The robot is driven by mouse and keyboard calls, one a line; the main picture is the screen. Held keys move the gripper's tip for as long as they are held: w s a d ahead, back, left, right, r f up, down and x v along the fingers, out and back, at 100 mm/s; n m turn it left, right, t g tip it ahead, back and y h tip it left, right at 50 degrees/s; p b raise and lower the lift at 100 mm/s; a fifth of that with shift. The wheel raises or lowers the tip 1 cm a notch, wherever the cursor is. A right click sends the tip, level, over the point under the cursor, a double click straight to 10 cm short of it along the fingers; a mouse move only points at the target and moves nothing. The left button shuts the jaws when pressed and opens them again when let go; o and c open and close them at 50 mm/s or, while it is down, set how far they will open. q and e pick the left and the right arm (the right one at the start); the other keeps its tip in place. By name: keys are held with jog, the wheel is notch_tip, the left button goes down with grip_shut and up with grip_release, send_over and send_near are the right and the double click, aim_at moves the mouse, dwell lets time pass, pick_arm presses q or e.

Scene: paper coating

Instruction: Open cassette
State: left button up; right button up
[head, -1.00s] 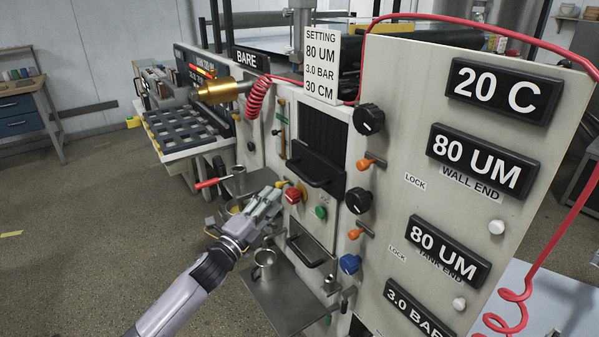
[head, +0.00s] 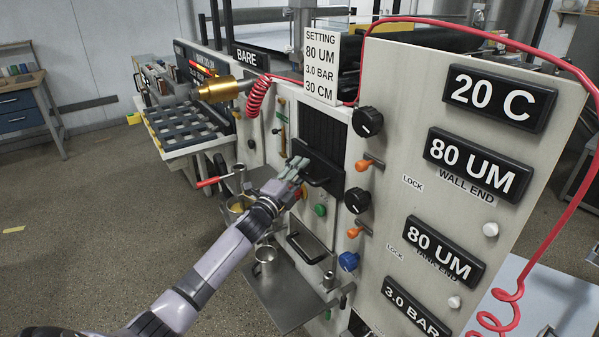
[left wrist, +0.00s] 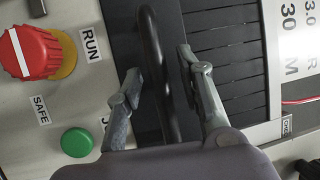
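The cassette (head: 330,168) is a dark block with a black bar handle, set in the front of the grey machine below a dark slatted panel (head: 322,130). My left gripper (head: 296,164) is in front of it in the head view. In the left wrist view the black handle (left wrist: 155,60) runs between the two fingertips of my left gripper (left wrist: 160,66). The fingers are apart, one on each side of the bar, and gaps show beside it. Contact cannot be told. My right gripper is out of view.
A red knob (left wrist: 30,52) marked RUN and SAFE and a green button (head: 320,210) sit beside the cassette. Black dials (head: 368,121) and orange levers (head: 369,162) stick out at right. A metal shelf (head: 290,302) with a cup (head: 265,262) juts out below.

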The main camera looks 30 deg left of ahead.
pick_arm(q)
grip_shut()
dwell(0.4)
dwell(0.4)
